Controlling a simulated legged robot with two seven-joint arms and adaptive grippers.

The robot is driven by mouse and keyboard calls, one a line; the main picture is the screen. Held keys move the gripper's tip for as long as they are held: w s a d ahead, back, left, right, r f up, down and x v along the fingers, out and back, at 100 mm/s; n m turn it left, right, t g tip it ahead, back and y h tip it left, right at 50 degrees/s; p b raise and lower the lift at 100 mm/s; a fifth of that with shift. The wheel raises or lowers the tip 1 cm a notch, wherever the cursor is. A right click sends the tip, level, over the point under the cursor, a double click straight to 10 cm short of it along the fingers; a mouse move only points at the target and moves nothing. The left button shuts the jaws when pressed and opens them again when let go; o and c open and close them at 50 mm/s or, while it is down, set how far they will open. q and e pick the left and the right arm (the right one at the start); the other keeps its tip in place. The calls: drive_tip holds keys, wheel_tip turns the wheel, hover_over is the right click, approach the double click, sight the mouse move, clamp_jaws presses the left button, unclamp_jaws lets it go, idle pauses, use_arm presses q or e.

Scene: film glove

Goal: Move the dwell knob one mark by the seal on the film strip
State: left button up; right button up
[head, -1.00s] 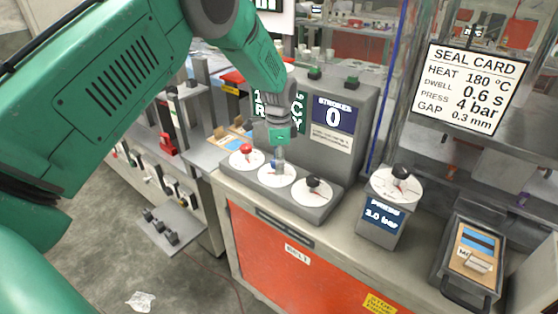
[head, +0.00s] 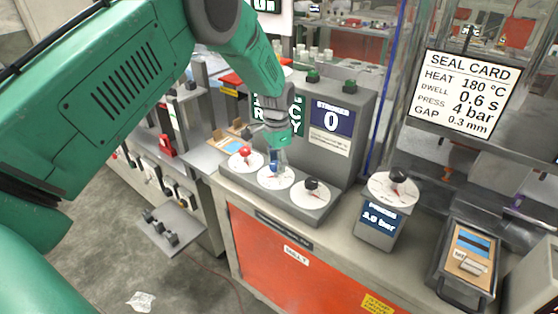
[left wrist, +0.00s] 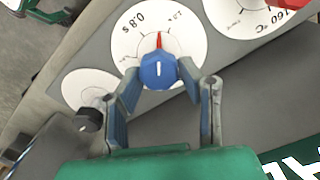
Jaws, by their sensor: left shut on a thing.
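The blue dwell knob (left wrist: 158,70) sits at the centre of a white dial (left wrist: 186,42) marked 0.8 s. The dial's red pointer (left wrist: 159,41) lies left of the 0.8 s label's opposite side, near the picture's top middle. My left gripper (head: 280,161) is shut on the knob; in the left wrist view its fingers flank it. In the head view the blue knob (head: 273,156) is partly hidden by the gripper. The seal card (head: 464,92) reads dwell 0.6 s. A board with blue strips (head: 473,241) lies in a tray at right; whether these are the film strip is unclear.
A red knob (head: 245,152) and a black knob (head: 312,183) flank the dwell dial closely. A separate pressure box (head: 379,223) with a black knob stands to the right. A grey panel (head: 349,110) with a display reading 0 rises behind.

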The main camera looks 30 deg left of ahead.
use_arm(q)
drive_tip(key=n, duration=0.3)
drive_tip(key=shift+s+a+f+n+p, duration=0.15)
drive_tip(key=shift+s+n+p, duration=0.15)
drive_tip(key=shift+p, duration=0.1)
drive_tip(key=shift+f+n, duration=0.15)
drive_tip(key=shift+n, duration=1.75)
drive_tip(key=shift+p, duration=0.3)
drive_tip(key=o, duration=1.1)
drive_tip(key=shift+w, duration=0.1)
